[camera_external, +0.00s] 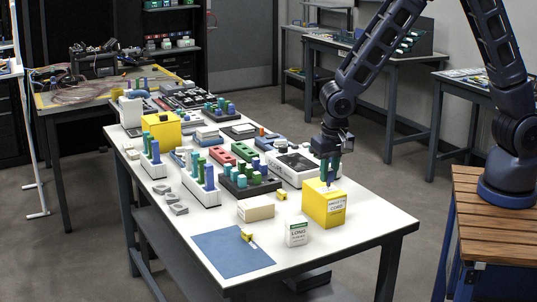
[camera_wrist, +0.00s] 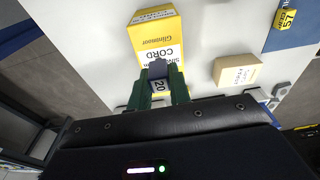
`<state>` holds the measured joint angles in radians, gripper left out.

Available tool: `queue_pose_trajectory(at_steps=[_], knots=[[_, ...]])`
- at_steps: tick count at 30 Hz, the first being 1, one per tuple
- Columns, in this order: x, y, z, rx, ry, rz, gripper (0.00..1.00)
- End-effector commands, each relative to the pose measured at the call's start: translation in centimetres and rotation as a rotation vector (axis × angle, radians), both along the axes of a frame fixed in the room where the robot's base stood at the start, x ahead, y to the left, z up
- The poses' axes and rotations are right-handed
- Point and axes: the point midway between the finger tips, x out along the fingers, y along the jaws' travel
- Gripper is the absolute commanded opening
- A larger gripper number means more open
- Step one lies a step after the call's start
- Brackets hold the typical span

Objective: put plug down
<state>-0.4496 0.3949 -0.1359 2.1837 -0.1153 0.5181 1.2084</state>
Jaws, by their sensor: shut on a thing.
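My gripper (camera_external: 329,172) points down just above a yellow box (camera_external: 325,207) labelled as a cord, near the right side of the white table. In the wrist view, the green fingers of my gripper (camera_wrist: 161,88) are closed on a small dark grey plug (camera_wrist: 158,70) with a white tag reading "20". The yellow box (camera_wrist: 158,30) lies just beyond the plug in that view. Whether the plug touches the box, I cannot tell. In the external view the fingers mostly hide the plug.
A blue mat (camera_external: 231,253) at the table's front holds a small yellow-tagged piece (camera_external: 247,235). A white carton (camera_external: 297,232) and a beige box (camera_external: 256,209) stand near the yellow box. Racks with coloured cylinders (camera_external: 249,182) crowd the middle. White tabletop (camera_external: 365,222) is free at the right.

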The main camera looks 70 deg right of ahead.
Motion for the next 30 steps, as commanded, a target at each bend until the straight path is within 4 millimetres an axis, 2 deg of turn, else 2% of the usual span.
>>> queue_pose_trajectory(at_steps=[10,11,14,24,30], knots=[[0.0,0.0,-0.3,0.000,0.000,-0.001,0.00],[0.0,0.0,-0.3,0.000,0.000,-0.001,0.21],[0.0,0.0,-0.3,0.001,-0.001,-0.001,0.41],[0.0,0.0,0.0,0.000,-0.001,-0.001,0.41],[0.0,0.2,2.0,0.001,-0.004,-0.001,0.41]])
